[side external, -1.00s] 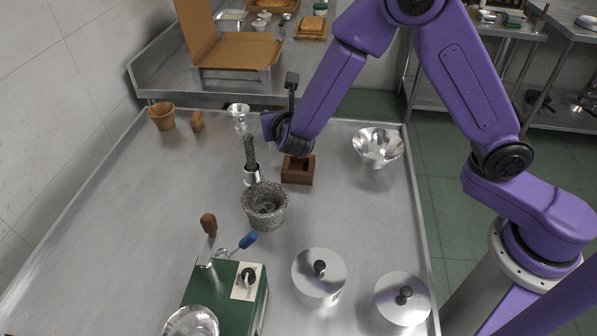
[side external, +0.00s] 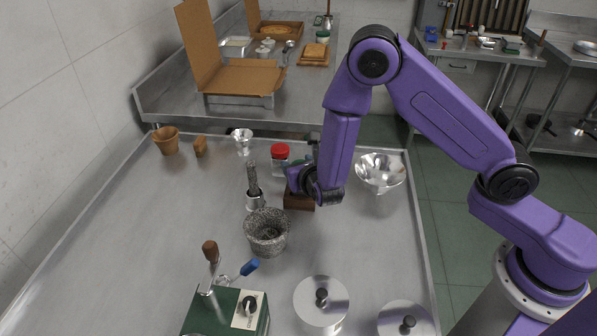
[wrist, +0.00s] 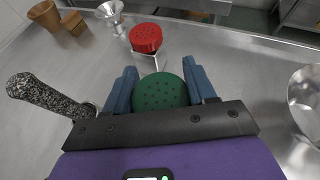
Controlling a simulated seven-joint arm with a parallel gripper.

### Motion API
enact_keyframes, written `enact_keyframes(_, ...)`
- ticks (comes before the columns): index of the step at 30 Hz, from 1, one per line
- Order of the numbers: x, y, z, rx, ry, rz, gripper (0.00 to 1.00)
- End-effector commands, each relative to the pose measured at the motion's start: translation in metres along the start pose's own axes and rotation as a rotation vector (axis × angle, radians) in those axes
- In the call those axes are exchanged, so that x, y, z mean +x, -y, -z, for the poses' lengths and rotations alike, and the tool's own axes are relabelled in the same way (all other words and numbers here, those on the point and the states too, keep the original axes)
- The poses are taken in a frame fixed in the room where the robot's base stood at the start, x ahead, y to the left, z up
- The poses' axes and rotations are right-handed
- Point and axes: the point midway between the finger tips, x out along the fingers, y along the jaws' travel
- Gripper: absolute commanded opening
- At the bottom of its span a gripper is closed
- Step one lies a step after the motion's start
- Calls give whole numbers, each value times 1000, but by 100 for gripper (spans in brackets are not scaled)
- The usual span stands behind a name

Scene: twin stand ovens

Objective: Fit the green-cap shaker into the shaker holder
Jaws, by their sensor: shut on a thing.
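The green-cap shaker (wrist: 160,92) is between the two blue fingers of my gripper (wrist: 160,90) in the wrist view; its perforated cap faces the camera and its body is hidden below. The shaker holder, a brown wooden box (side external: 299,201), stands on the steel table in the side view. My gripper (side external: 303,179) is at the holder's back edge in that view, covering part of it. Whether the shaker is above or inside the holder cannot be told. The holder does not show clearly in the wrist view.
A red-cap shaker (side external: 280,158) stands just behind the holder; it also shows in the wrist view (wrist: 146,38). A pestle (side external: 253,180) and stone mortar (side external: 267,235) are left, a metal bowl (side external: 380,172) right. The table's left side is clear.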

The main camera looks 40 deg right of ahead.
Motion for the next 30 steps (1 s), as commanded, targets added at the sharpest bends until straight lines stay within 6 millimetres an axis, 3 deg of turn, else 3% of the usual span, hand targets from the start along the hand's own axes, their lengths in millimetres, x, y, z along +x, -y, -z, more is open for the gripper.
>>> enact_keyframes(6,8,-1,18,1,1,-1,3)
enact_keyframes(19,10,-2,22,1,1,0,3)
enact_keyframes(20,10,-2,22,1,1,0,65)
enact_keyframes(21,10,-2,22,1,1,0,78)
enact_keyframes(30,9,-1,22,1,0,0,81)
